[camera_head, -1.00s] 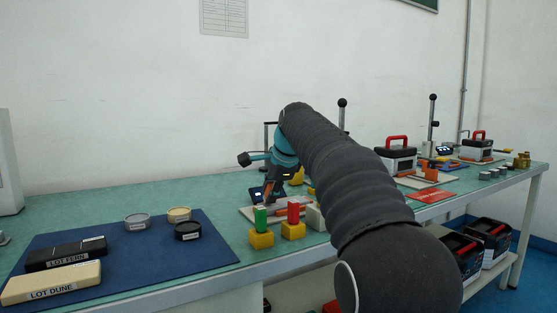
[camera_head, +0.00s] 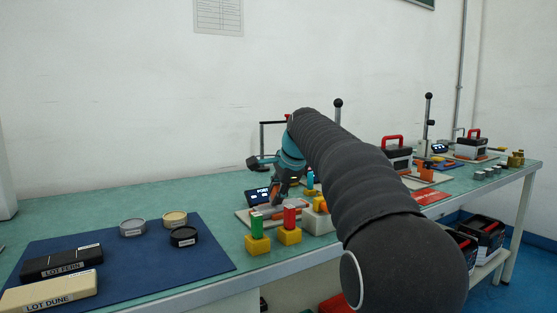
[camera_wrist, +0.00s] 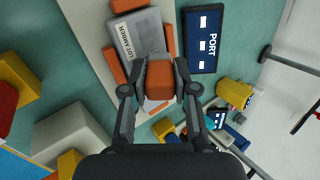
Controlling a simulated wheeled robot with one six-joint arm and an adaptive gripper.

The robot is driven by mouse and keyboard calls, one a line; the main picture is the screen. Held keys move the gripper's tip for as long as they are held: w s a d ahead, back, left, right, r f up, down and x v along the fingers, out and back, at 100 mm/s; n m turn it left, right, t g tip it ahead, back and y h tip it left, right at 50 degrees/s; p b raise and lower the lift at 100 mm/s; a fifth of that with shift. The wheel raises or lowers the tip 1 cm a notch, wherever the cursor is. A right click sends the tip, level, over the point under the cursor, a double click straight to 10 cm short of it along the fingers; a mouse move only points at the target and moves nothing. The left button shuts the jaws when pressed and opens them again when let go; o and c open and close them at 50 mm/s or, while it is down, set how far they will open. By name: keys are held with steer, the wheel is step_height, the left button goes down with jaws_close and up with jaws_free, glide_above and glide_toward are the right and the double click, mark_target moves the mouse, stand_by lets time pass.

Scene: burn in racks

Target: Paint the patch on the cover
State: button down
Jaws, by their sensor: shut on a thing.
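In the wrist view my gripper (camera_wrist: 160,82) is shut on an orange-brown block (camera_wrist: 160,84), which sits between its two fingers. The held block overlaps the cover's lower right part in this view. I cannot tell whether they touch, and no separate paint patch can be made out. In the head view my gripper (camera_head: 280,191) is over the pale board (camera_head: 246,218), partly hidden by my arm.
A dark PORT display (camera_wrist: 202,40) stands right beside the board. A blue mat (camera_head: 150,268) at left holds lot cases and round tins.

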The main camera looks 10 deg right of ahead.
mark_target(276, 186)
step_height(276, 186, up, 6)
steer(key=p, duration=0.3)
steer(key=shift+a+f, duration=0.1)
steer(key=shift+f, duration=0.05)
steer(key=shift+r, duration=1.15)
steer(key=shift+w+a+f+g, duration=0.2)
steer(key=shift+w+g, duration=0.2)
steer(key=shift+g, duration=0.1)
steer(key=shift+w+a+f+g+h, duration=0.15)
steer(key=shift+w+g+h, duration=0.1)
steer(key=shift+g+h, duration=0.25)
steer(key=shift+g, duration=0.3)
